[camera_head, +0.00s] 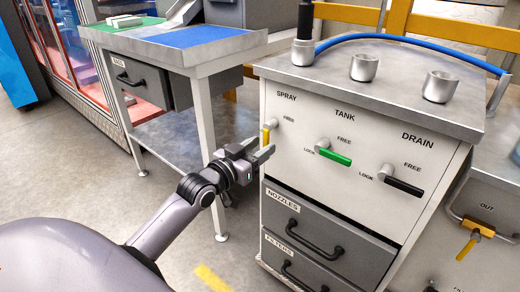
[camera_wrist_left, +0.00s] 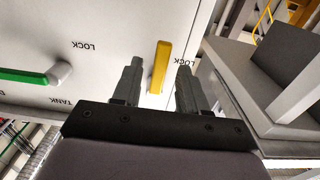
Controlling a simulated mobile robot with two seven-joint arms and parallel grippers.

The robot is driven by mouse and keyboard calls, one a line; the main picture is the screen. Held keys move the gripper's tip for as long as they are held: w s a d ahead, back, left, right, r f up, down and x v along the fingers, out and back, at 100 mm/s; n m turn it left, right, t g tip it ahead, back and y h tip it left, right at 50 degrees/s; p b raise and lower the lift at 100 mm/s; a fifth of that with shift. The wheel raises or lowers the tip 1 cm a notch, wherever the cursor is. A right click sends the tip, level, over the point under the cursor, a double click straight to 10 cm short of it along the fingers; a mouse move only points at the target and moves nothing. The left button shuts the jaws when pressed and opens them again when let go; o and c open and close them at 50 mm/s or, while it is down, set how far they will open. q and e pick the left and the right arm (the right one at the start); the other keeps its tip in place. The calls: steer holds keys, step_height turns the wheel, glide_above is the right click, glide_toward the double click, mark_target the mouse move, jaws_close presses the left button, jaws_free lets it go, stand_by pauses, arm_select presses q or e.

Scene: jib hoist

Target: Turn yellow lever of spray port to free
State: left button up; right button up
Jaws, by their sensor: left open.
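The yellow lever (camera_head: 266,136) of the SPRAY port sits at the left end of the white cabinet front, pointing down from its round pivot. The FREE label shows to the right of the pivot. My left gripper (camera_head: 263,153) is open, just left of and below the lever in the head view. In the left wrist view the yellow lever (camera_wrist_left: 160,66) appears in the gap between the open fingertips of my left gripper (camera_wrist_left: 160,68), with a LOCK label beside it. I cannot tell whether a finger touches it. My right gripper is not in view.
The green TANK lever (camera_head: 334,157) and black DRAIN lever (camera_head: 403,187) stick out to the right on the same panel. Drawers (camera_head: 315,232) with handles lie below. A metal workbench (camera_head: 185,52) stands left of the cabinet. A blue hose (camera_head: 410,41) arches over the cabinet top.

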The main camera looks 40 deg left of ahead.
arm_select(q)
steer(key=shift+w, duration=0.3)
jaws_close()
